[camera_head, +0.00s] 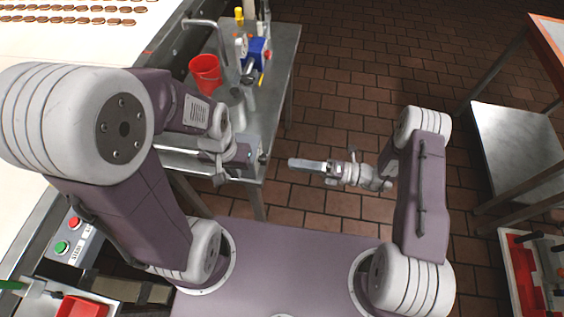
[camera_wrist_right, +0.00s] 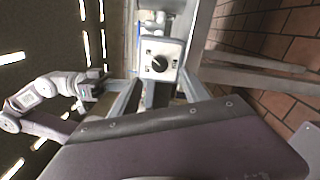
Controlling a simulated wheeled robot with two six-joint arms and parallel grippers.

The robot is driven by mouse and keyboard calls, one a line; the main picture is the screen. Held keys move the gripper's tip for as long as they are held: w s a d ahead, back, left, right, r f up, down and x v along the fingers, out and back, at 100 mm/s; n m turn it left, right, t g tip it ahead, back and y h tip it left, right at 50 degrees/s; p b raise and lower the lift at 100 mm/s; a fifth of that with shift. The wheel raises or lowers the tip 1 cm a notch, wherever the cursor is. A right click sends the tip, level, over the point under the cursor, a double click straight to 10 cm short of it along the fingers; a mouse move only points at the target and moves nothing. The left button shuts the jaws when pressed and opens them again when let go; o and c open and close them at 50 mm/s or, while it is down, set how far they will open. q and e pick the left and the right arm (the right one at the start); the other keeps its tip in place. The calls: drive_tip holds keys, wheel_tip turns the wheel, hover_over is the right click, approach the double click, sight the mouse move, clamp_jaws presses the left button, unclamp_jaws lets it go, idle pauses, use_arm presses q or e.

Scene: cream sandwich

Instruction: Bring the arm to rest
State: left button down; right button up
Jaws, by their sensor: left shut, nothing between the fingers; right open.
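My left arm fills the left of the head view, and its gripper (camera_head: 248,158) hangs over the near end of the steel table. The left gripper is shut and empty. My right arm is bent at the right of the head view. Its gripper (camera_head: 300,164) points left over the tiled floor, apart from the left gripper and beside the table end. The right gripper is open, with nothing seen in it.
A steel table (camera_head: 276,90) carries a red bucket (camera_head: 205,74), a metal canister and a blue device. A pale conveyor (camera_head: 60,48) with rows of biscuits is at the left. A steel shelf (camera_head: 515,140) and red crate (camera_head: 518,275) stand right. Open brick-tiled floor lies between.

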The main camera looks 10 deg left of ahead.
drive_tip(key=shift+d, duration=0.5)
drive_tip(key=shift+r, duration=0.1)
